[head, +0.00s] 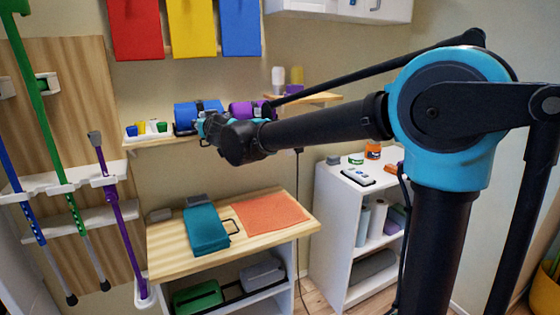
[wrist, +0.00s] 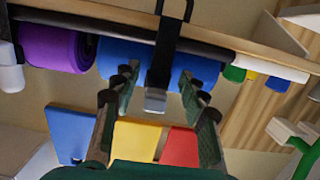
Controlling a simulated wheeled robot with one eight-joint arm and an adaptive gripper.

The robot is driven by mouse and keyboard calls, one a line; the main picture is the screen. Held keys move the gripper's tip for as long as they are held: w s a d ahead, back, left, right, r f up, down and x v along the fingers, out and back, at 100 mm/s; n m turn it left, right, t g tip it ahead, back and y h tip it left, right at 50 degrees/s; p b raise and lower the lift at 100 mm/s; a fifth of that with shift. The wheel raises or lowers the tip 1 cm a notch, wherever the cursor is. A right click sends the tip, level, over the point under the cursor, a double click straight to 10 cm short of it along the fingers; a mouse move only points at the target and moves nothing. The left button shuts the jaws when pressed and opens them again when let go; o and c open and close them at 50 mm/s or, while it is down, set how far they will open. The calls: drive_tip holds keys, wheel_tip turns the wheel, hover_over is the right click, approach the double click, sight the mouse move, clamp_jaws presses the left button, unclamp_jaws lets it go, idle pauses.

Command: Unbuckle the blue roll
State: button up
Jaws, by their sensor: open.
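The blue roll (head: 186,112) lies on the wall shelf in the head view, partly hidden behind my gripper. In the wrist view, which looks upside down, the blue roll (wrist: 203,68) has a black strap (wrist: 164,52) around its middle. A grey buckle piece (wrist: 155,101) sits at the strap's end. My gripper (wrist: 158,84) is open, with one finger on each side of the strap and buckle. I cannot tell whether the fingers touch either. In the head view my gripper (head: 205,127) is at the front of the blue roll.
A purple roll (head: 240,110) lies right beside the blue roll. A white tray (head: 147,136) with small coloured pieces is on its left. Red, yellow and blue panels hang above the shelf (head: 158,143). Below is a wooden table (head: 170,247) with a teal folded cloth and an orange mat.

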drive_tip(key=shift+a+f+t+y, duration=0.1)
drive_tip(key=shift+f+t+y, duration=0.15)
drive_tip(key=shift+t+y, duration=0.3)
